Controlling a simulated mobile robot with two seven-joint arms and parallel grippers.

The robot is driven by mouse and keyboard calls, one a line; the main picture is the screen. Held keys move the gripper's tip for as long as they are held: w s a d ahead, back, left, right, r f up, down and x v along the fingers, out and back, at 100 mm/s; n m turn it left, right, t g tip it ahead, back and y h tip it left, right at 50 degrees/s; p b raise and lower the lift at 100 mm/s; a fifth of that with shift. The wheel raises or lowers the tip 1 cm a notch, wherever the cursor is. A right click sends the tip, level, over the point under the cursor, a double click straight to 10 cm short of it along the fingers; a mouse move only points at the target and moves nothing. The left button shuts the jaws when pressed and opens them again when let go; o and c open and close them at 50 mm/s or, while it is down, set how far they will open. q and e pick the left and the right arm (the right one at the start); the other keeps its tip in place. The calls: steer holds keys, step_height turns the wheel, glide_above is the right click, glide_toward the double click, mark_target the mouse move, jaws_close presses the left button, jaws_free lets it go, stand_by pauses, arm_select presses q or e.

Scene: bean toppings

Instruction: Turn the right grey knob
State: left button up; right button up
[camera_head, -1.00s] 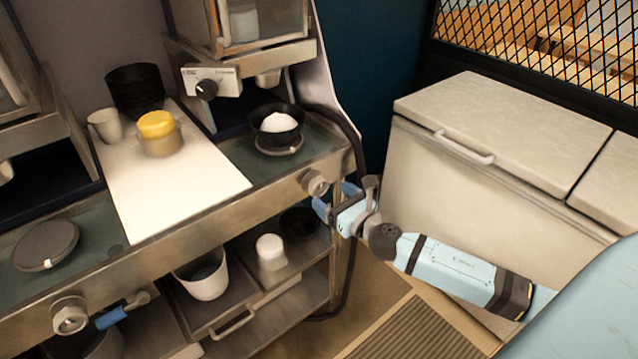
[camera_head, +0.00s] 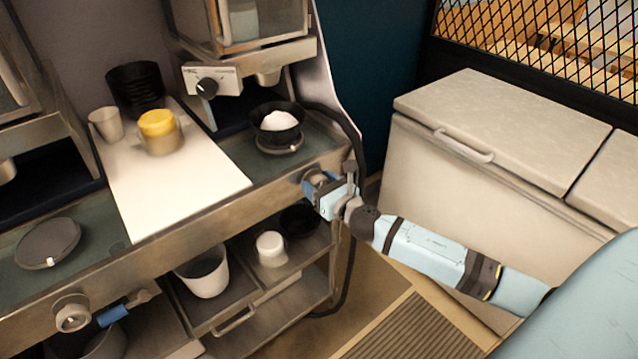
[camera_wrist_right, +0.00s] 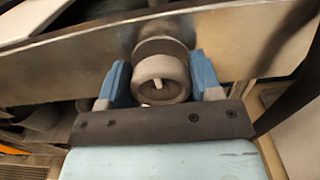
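The right grey knob (camera_head: 313,183) is on the counter's steel front edge, partly hidden by my right gripper (camera_head: 318,190) in the head view. In the right wrist view the round knob (camera_wrist_right: 161,80) sits between the two blue fingers of the gripper (camera_wrist_right: 161,77). One finger is on each side of it, and the gripper is open around the knob. The fingers are close to the knob's sides, and a small gap shows at the left finger. A second grey knob (camera_head: 72,314) is at the lower left of the counter front.
A black bowl with white contents (camera_head: 277,122) stands on the counter above the knob. A white board (camera_head: 165,190) holds a yellow-topped container (camera_head: 160,132). Shelves with a white bucket (camera_head: 205,272) are below. A white chest (camera_head: 470,195) stands right.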

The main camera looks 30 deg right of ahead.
steer(key=shift+m, duration=0.3)
steer(key=m, duration=0.4)
steer(key=shift+d+m, duration=0.1)
steer(key=shift+m, duration=0.2)
steer(key=m+p, duration=0.1)
steer(key=m, duration=0.3)
steer(key=shift+d+m, duration=0.1)
steer(key=shift+m, duration=0.2)
steer(key=m, duration=0.3)
steer(key=shift+f+m+p, duration=0.1)
steer(key=shift+m+p, duration=0.2)
steer(key=shift+p, duration=0.1)
steer(key=m+p, duration=0.1)
steer(key=m, duration=0.3)
steer(key=shift+d, duration=0.1)
steer(key=shift+f+m+p, duration=0.15)
steer(key=shift+m+p, duration=0.3)
steer(key=shift+m, duration=0.55)
steer(key=o, duration=0.9)
